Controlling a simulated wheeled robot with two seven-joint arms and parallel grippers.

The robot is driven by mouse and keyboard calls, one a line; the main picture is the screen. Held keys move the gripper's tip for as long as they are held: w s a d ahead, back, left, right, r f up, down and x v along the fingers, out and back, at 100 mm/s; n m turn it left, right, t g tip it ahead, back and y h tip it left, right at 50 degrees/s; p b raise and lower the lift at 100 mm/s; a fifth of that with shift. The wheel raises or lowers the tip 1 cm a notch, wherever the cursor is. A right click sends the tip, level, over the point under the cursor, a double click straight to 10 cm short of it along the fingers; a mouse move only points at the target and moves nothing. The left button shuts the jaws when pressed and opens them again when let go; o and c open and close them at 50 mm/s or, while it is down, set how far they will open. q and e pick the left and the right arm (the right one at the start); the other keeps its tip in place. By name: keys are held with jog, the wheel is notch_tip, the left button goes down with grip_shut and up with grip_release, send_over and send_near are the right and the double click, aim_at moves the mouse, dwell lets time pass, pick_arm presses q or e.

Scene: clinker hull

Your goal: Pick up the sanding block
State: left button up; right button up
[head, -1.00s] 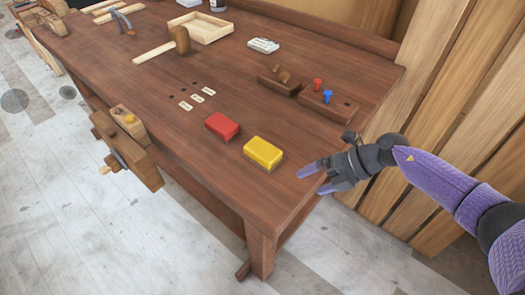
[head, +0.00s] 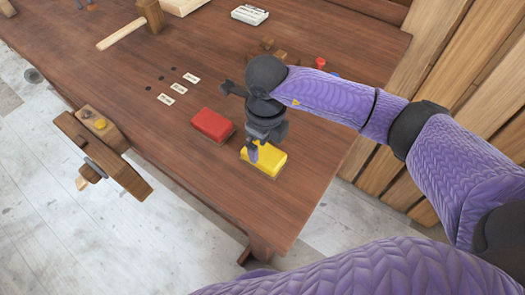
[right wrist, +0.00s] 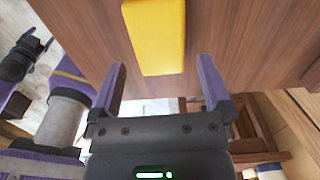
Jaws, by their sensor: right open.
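A yellow block (head: 270,164) lies on the brown workbench (head: 225,185) near its front right corner. A red block (head: 212,125) lies to its left. I cannot tell from their looks alone which is the sanding block. My right gripper (head: 256,148) is over the yellow block, pointing down and covering part of it. In the right wrist view the gripper's purple fingers (right wrist: 161,67) are apart, with nothing between them; the yellow block (right wrist: 156,35) lies just beyond the fingertips. A dark shape that looks like my left gripper (right wrist: 24,57) shows at the left of that view.
A wooden mallet (head: 148,17), several small pale labels (head: 178,88) by holes, and a white block (head: 250,15) lie farther back. A vise (head: 103,150) juts from the front edge. Wooden holders with pegs are partly hidden behind my right arm.

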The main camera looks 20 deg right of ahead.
aim_at(264, 152)
notch_tip(264, 152, down, 5)
jog(key=shift+a+r+b, duration=0.1)
jog(key=shift+r+b, duration=0.1)
jog(key=shift+b, duration=0.15)
jog(key=shift+w, duration=0.1)
jog(key=c, duration=1.1)
notch_tip(264, 152, up, 10)
jog(key=shift+f+p, duration=0.15)
jog(key=shift+p, duration=0.85)
jog(key=shift+r, duration=0.2)
